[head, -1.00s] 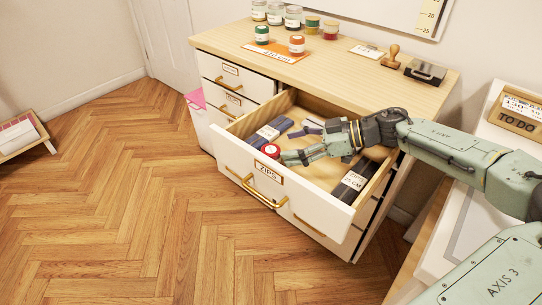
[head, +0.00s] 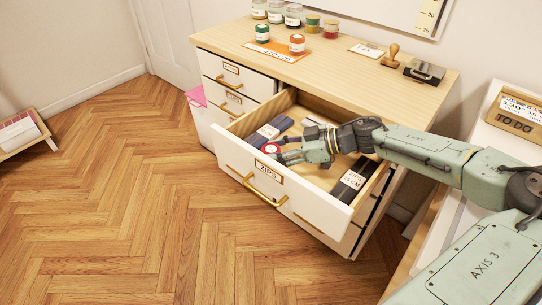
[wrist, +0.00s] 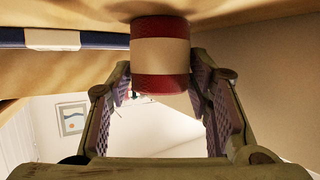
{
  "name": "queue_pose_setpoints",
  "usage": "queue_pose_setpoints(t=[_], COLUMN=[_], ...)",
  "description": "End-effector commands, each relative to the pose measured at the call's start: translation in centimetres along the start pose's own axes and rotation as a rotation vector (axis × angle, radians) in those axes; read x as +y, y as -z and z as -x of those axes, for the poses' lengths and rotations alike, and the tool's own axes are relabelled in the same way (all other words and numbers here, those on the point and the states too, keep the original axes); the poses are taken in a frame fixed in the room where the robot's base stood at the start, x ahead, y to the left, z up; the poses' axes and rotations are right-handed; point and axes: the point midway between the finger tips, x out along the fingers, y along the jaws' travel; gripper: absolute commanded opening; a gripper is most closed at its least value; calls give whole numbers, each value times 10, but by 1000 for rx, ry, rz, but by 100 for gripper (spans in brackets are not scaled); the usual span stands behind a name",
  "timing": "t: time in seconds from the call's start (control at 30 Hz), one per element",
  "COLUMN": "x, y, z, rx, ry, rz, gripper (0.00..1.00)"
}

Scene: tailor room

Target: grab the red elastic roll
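The red elastic roll (head: 271,149) stands in the front left corner of the open drawer labelled ZIPS (head: 235,163), its white-marked top showing. In the wrist view the roll (wrist: 160,84) is dark red with a wide beige band. My gripper (head: 284,152) reaches into the drawer from the right, with its fingertips at the roll. Contact on the left cannot be told.
Dark zip packs (head: 268,133) lie behind the roll, and another pack (head: 350,183) lies at the drawer's right. The drawer's front wall is close to the roll.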

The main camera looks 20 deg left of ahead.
Motion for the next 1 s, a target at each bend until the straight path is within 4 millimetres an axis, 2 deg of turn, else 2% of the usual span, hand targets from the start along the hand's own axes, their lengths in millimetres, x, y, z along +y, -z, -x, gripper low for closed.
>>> queue_pose_setpoints(t=[0.07, 0.4, 0.67, 0.77, 1.0], x=[0, 0, 0, 1, 1], y=[0, 0, 2, 11, 54], z=[0, 0, 1, 5, 24], rx=[0, 0, 0, -2, -2], ry=[0, 0, -1, -2, -2], rz=[0, 0, 1, 2, 3], gripper=[39, 16, 15, 15, 15])
